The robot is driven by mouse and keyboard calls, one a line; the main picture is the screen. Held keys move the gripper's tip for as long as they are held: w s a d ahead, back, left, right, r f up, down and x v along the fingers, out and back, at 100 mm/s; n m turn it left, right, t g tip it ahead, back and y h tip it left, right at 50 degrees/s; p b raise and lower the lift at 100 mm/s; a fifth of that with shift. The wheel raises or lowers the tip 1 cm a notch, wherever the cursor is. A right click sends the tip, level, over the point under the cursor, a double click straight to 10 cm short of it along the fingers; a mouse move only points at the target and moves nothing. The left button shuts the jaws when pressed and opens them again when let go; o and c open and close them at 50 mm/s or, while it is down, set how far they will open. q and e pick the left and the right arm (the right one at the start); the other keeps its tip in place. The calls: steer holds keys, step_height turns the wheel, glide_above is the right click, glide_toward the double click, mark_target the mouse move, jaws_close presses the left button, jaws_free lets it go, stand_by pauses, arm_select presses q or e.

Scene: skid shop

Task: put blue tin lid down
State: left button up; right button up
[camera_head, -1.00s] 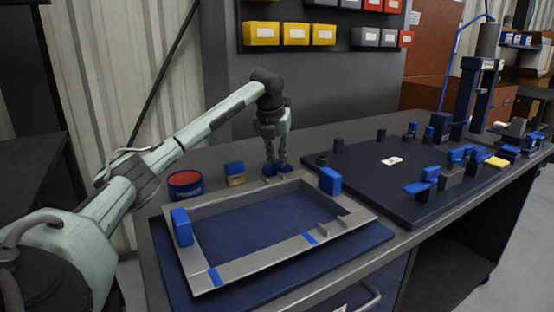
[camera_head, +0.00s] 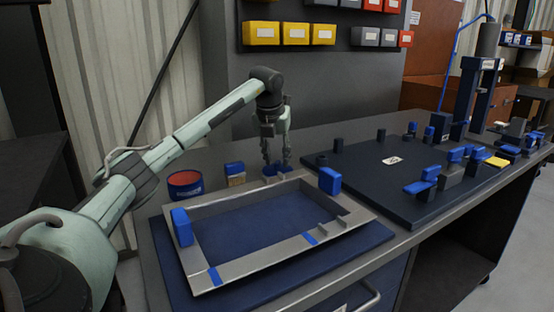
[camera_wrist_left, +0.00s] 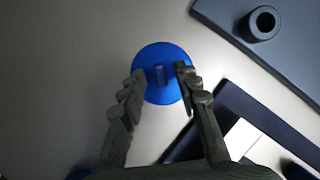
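The blue tin lid (camera_wrist_left: 160,91) is a round disc with a small raised knob in its middle. It appears to lie flat on the grey bench top, just behind the frame, and it shows small in the head view (camera_head: 277,171). My left gripper (camera_wrist_left: 161,72) points down over the lid. Its fingers are spread either side of the knob, with gaps, so it is open and holds nothing. It also shows in the head view (camera_head: 276,164). An open blue tin (camera_head: 185,190) with a red inside stands to the left. My right gripper is not in view.
A grey metal frame (camera_head: 262,258) with blue blocks sits on a blue mat (camera_head: 370,238) in front. A dark board (camera_head: 365,170) with pegs and a black ring (camera_wrist_left: 263,23) lies to the right.

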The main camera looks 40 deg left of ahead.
arm_select(q)
steer(key=v, duration=1.1)
steer(key=shift+r, duration=0.2)
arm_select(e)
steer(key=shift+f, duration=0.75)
arm_select(q)
steer(key=shift+s, duration=0.1)
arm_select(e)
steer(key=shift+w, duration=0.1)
